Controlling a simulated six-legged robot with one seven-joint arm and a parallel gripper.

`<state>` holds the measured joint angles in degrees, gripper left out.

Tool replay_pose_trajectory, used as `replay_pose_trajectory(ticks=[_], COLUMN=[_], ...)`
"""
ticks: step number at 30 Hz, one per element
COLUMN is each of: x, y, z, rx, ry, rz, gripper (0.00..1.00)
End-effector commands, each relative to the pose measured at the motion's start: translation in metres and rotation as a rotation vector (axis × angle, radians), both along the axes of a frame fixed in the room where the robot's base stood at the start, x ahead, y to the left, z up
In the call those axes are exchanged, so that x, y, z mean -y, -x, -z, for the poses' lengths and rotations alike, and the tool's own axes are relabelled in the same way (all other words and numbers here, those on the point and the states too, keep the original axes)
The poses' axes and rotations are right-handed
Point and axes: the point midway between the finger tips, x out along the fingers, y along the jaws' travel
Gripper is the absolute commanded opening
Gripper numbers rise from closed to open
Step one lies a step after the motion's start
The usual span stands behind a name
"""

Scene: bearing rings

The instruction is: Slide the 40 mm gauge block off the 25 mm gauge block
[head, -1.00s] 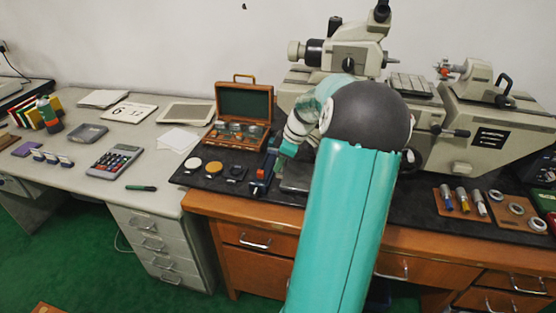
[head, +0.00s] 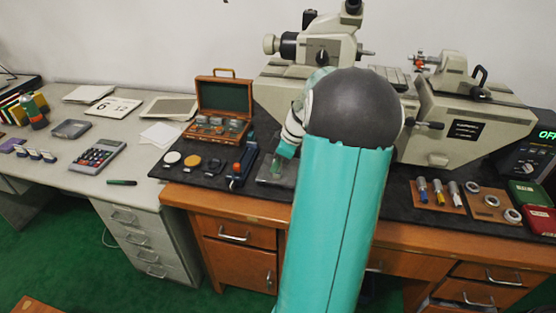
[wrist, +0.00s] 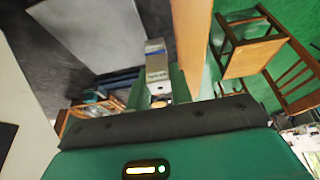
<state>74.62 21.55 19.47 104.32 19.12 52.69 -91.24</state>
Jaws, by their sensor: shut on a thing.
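In the wrist view, a grey metal gauge block (wrist: 156,62) with small dark marking stands out between the two green fingers of my gripper (wrist: 159,88), which is shut on it. The marking is too small to read, so I cannot tell its size or whether a second block is against it. In the head view, my gripper (head: 278,164) is over or at the grey plate (head: 268,180) on the bench's black mat, left of my arm. The blocks are not distinct there. My arm hides part of the plate.
A blue stand with a red part (head: 238,168) is close left of the plate. A large grey measuring machine (head: 465,115) fills the back right. The bench edge is close in front.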

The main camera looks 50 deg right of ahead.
Motion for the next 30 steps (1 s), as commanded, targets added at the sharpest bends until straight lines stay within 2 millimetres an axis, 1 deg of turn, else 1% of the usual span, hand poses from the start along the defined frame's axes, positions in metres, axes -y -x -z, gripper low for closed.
replay_pose_trajectory(ticks=[9,15,20,30], x=[-0.001,0.0,0.001,0.001], y=[-0.001,0.0,0.001,0.002], z=[0.038,0.055,0.06,0.06], rx=[-0.001,0.0,-0.001,0.0], ry=[-0.003,-0.001,-0.001,0.0], rz=[-0.001,0.0,-0.002,-0.001], gripper=[0.0,0.0,0.0,0.0])
